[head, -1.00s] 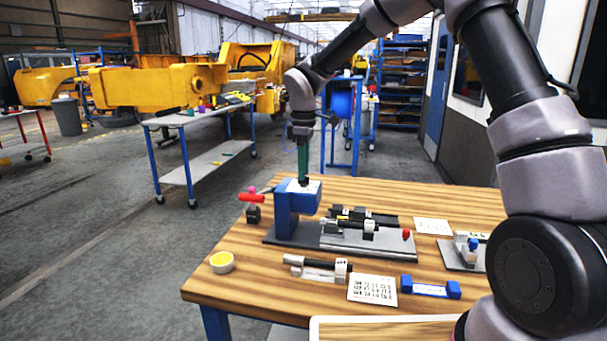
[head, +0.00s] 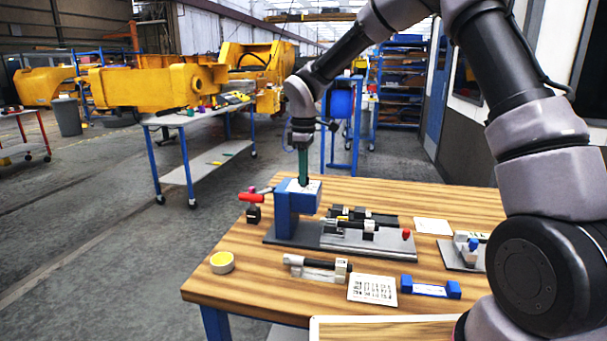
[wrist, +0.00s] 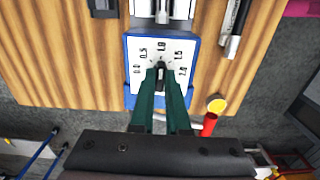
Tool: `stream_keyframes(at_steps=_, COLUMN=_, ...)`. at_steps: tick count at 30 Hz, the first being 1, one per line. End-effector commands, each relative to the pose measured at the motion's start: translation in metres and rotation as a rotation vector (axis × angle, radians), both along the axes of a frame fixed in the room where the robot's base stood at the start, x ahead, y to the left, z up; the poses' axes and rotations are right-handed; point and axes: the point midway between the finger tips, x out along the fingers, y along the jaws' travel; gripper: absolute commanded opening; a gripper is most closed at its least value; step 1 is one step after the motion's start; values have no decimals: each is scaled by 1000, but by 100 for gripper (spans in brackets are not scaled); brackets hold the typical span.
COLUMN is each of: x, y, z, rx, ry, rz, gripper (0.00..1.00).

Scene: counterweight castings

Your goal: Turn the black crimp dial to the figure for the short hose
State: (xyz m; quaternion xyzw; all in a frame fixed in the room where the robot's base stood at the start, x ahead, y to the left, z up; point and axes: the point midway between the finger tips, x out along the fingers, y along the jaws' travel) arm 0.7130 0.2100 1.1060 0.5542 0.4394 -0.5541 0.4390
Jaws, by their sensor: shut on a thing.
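The blue crimp press (head: 290,212) stands at the back left of the wooden table. Its white dial plate (wrist: 140,98) carries figures from 0.0 at left, over 1.0 at the top, to 2.0 at right. My gripper (wrist: 162,86) points down with its green fingers shut on the black crimp dial (wrist: 161,72). The dial's pointer end seems to face about the 1.0; the fingers hide part of the dial. In the head view my gripper (head: 303,180) hides the dial. A printed card (head: 372,289) lies at the table's front; its text is too small to read.
A black-and-white fitting (head: 318,267), a yellow tape roll (head: 222,262) and a blue-ended piece (head: 430,287) lie at the front. Black hose parts lie on the grey base (head: 375,240). A red handle (head: 258,197) sticks out left of the press.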

Motion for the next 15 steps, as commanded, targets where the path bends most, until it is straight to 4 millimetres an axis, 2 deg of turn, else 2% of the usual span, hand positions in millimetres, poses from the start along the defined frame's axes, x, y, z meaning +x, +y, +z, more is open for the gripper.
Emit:
stream_keyframes(at_steps=5, x=0, y=1, z=1, rx=0, ry=-2, rz=-84, gripper=0)
stream_keyframes(at_steps=15, x=0, y=0, z=1, rx=-1, ry=-2, rz=-362, gripper=0)
